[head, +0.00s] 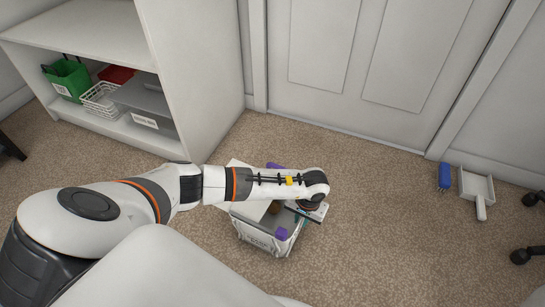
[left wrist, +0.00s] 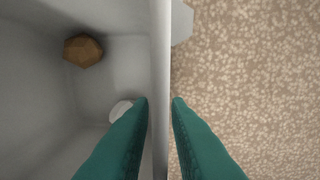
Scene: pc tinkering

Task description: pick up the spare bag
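A white box-like container with purple handle parts (head: 282,234) and a label too small to read stands on the carpet; I take it for the spare bag. My left gripper (head: 311,207) is over its right side in the head view. Inside lie a brown many-sided object (left wrist: 83,50) and a white round thing (left wrist: 121,110), partly behind a finger. My arm hides part of the container. My right gripper is not in view.
A white shelf unit (head: 198,62) at the left holds a green basket (head: 68,78), a white wire basket (head: 99,99) and grey bins. A white door (head: 350,60) is behind. A dustpan (head: 477,187) and blue brush (head: 445,176) lie right. Carpet between is clear.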

